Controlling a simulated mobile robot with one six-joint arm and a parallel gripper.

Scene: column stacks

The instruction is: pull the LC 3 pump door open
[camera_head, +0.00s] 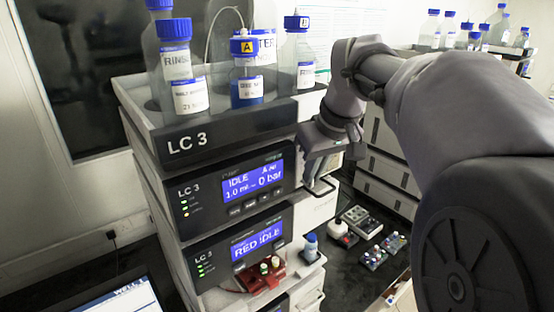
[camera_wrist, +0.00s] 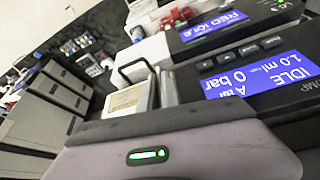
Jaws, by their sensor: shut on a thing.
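The LC 3 pump module (camera_head: 215,192) has a blue screen reading IDLE and 0 bar. The same screen shows in the wrist view (camera_wrist: 272,75). A pale front panel (camera_head: 314,212), which looks like the pump door, lies right of the screen. A black bar handle (camera_head: 326,187) is on this panel; it also shows in the wrist view (camera_wrist: 134,66). My gripper (camera_head: 327,160) is at the handle, its fingers (camera_wrist: 156,92) shut on it. The exact contact is hidden by the gripper. I cannot tell whether the door stands ajar.
A tray (camera_head: 220,128) with several bottles tops the stack. A second module below reads RED IDLE (camera_head: 257,241), with a red rack (camera_head: 262,275) and a blue-capped bottle (camera_head: 310,247). Small vial racks (camera_head: 373,257) lie on the dark bench to the right. Another stack (camera_head: 388,170) stands behind.

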